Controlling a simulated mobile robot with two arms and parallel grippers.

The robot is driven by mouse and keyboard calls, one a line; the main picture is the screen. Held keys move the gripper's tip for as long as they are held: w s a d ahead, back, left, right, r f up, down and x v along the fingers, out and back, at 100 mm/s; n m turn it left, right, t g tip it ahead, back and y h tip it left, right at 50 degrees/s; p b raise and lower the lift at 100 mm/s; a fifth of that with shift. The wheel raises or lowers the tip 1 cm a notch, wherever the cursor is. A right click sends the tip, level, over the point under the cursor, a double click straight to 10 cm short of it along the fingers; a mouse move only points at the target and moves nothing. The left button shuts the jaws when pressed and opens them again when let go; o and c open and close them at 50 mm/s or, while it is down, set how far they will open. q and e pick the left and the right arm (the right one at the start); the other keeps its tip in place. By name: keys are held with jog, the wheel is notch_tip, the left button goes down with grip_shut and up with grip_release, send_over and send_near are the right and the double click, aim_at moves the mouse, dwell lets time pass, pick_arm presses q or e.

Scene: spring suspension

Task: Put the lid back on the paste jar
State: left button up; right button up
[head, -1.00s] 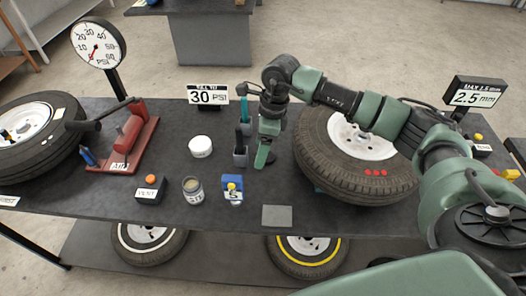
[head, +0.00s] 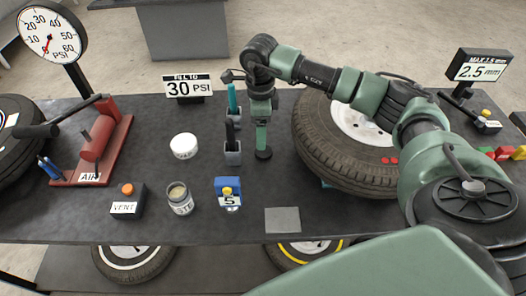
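The paste jar (head: 180,202) stands upright and open at the front left of the table, with pale paste showing at its mouth. The round white lid (head: 184,146) lies on the table behind the jar, apart from it. My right gripper (head: 263,150) points down over the table to the right of the lid and a dark holder. It is apart from both lid and jar. Its fingers overlap in this view, so I cannot tell whether they are open. My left gripper is not in view.
A dark holder (head: 233,153) with upright tools stands between lid and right gripper. A blue gauge block (head: 228,194) is right of the jar, and a VENT box (head: 126,203) left. A red air pump (head: 96,150) and a large tire (head: 345,150) flank the middle.

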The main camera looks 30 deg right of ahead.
aim_at(264, 152)
notch_tip(264, 152, down, 2)
jog(key=shift+f+p, duration=0.2)
jog(key=shift+p, duration=0.15)
jog(key=shift+f, duration=0.15)
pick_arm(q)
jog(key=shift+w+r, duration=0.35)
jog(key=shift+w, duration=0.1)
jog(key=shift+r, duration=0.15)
pick_arm(e)
jog(key=shift+s+f+p, duration=0.1)
jog(key=shift+f+p, duration=0.3)
jog(key=f, duration=0.2)
jog(key=f+p, duration=0.1)
jog(key=shift+d+f, duration=0.2)
jog(key=shift+f, duration=0.5)
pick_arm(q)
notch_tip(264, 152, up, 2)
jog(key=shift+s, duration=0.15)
